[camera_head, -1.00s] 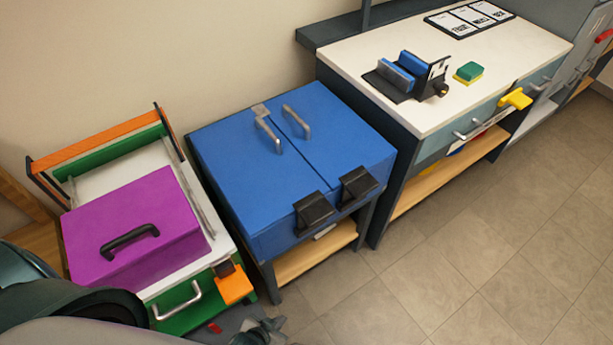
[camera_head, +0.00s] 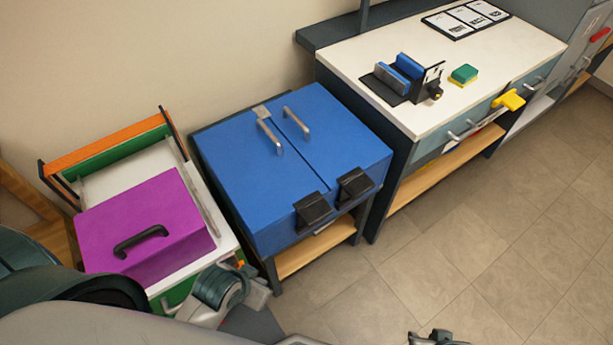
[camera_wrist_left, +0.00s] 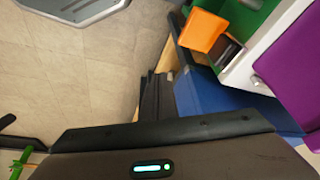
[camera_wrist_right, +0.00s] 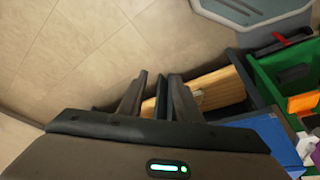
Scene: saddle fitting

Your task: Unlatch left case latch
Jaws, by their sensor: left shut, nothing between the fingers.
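The blue case (camera_head: 290,165) stands on a low shelf unit, its lid panels down. Its black left latch (camera_head: 312,209) and black right latch (camera_head: 355,185) sit on the front edge and look alike. My left gripper (camera_wrist_left: 157,92) is shut and empty in the left wrist view, with part of the blue case (camera_wrist_left: 203,105) beyond it. In the head view my left wrist is low, left of the case and apart from the latches. My right gripper (camera_wrist_right: 154,92) has a narrow empty gap between its fingers; its tip also shows at the bottom of the head view (camera_head: 437,337).
A purple box (camera_head: 145,225) with a black handle stands left of the case, above a green drawer unit. A white-topped table (camera_head: 480,75) stands to the right, with a blue and black holder (camera_head: 408,78) and a sponge (camera_head: 463,74). The floor in front is clear.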

